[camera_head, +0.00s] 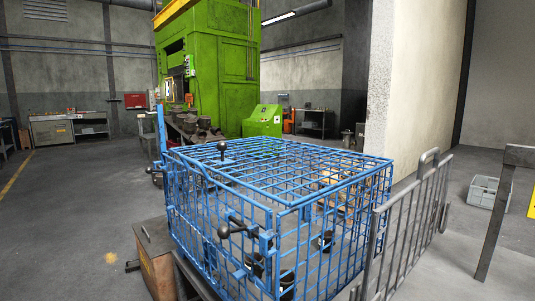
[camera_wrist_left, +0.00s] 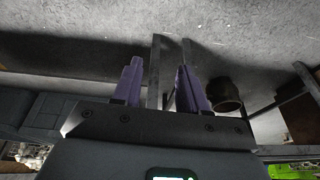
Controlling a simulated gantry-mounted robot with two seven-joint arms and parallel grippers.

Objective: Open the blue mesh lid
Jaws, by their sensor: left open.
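The blue mesh lid (camera_head: 270,166) lies flat across the top of a blue wire cage (camera_head: 283,245) in the head view and looks closed. A black-knobbed handle (camera_head: 222,147) stands near the lid's left edge. Another black-knobbed lever (camera_head: 224,230) sits on the cage's front side. My left gripper (camera_wrist_left: 160,65) shows in the left wrist view with its two purple fingers apart and nothing held between them. Neither gripper shows in the head view, so I cannot tell their distance from the lid. The lid cannot be made out in the left wrist view.
A grey metal railing (camera_head: 408,228) stands close to the cage's right side. A brown box (camera_head: 157,258) stands at its left. The green press (camera_head: 222,75) and green console (camera_head: 264,121) are behind. Open floor (camera_head: 70,220) lies left. A dark round container (camera_wrist_left: 224,94) is near my left gripper's view.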

